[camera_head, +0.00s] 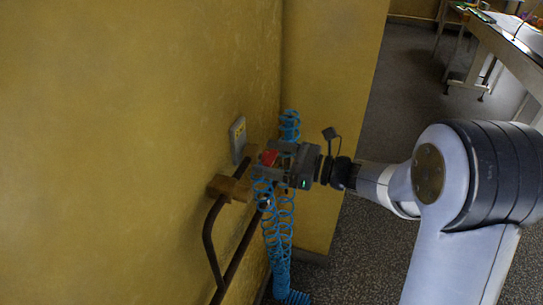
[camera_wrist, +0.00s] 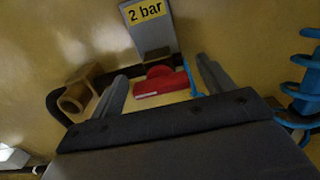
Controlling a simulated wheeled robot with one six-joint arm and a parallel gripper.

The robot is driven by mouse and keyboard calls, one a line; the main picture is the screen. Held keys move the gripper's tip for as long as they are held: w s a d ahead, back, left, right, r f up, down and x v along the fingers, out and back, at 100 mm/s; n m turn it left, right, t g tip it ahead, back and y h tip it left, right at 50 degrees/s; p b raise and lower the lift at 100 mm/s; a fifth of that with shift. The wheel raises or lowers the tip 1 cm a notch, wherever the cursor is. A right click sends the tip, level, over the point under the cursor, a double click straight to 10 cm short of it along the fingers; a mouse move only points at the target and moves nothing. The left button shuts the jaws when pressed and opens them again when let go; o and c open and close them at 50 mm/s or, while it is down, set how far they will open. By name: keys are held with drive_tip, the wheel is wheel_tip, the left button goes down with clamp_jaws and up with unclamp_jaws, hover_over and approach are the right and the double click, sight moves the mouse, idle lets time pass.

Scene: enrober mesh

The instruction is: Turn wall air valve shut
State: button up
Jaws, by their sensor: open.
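The red valve handle (camera_wrist: 160,83) sits on the yellow wall, below a grey plate (camera_wrist: 149,30) marked "2 bar" in the wrist view. In the head view the red handle (camera_head: 269,157) shows at the front of my gripper (camera_head: 266,162). The fingers of my gripper (camera_wrist: 165,88) are open, one on each side of the handle in the wrist view. Gaps show between the fingers and the handle, and I see no contact. The valve body behind the handle is mostly hidden.
A coiled blue hose (camera_head: 278,225) hangs beside and below my gripper; it shows at right in the wrist view (camera_wrist: 306,85). A dark pipe (camera_head: 209,240) runs along the wall through a tan bracket (camera_head: 228,187). A table (camera_head: 510,45) stands far right.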

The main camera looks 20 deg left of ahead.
drive_tip(key=shift+a, duration=0.1)
drive_tip(key=shift+c, duration=0.6)
drive_tip(key=c, duration=0.9)
drive_tip(key=shift+o, duration=0.2)
